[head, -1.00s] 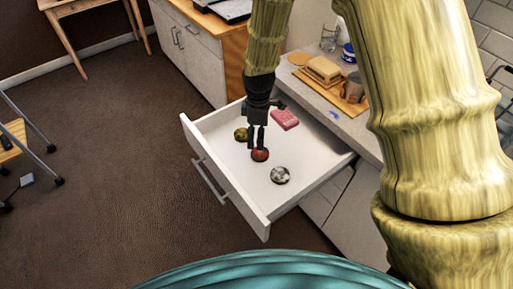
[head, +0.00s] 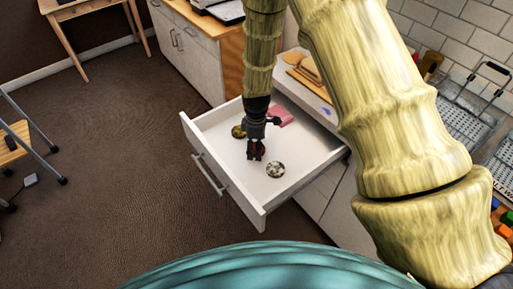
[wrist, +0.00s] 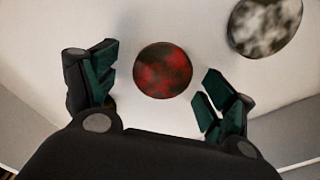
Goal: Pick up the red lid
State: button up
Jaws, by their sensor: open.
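The red lid (wrist: 163,70) is a round, dark-mottled disc lying on the white floor of the open drawer. In the head view only bits of the red lid (head: 262,153) show, as my gripper hides most of it. My gripper (head: 255,156) points down over it, inside the drawer. In the wrist view my gripper (wrist: 157,88) is open and empty, with one finger on each side of the lid and gaps between. I cannot tell how far the fingertips are above the drawer floor.
A grey-and-white mottled lid (head: 275,170) lies close to the right; it also shows in the wrist view (wrist: 265,25). An olive lid (head: 238,131) and a pink block (head: 281,116) lie farther back. The drawer's (head: 222,187) walls surround them all. The drawer's front right floor is clear.

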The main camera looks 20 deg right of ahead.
jog(key=shift+s+r, duration=0.1)
jog(key=shift+s, duration=0.15)
jog(key=shift+w, duration=0.1)
jog(key=c, duration=0.9)
jog(key=shift+c, duration=0.2)
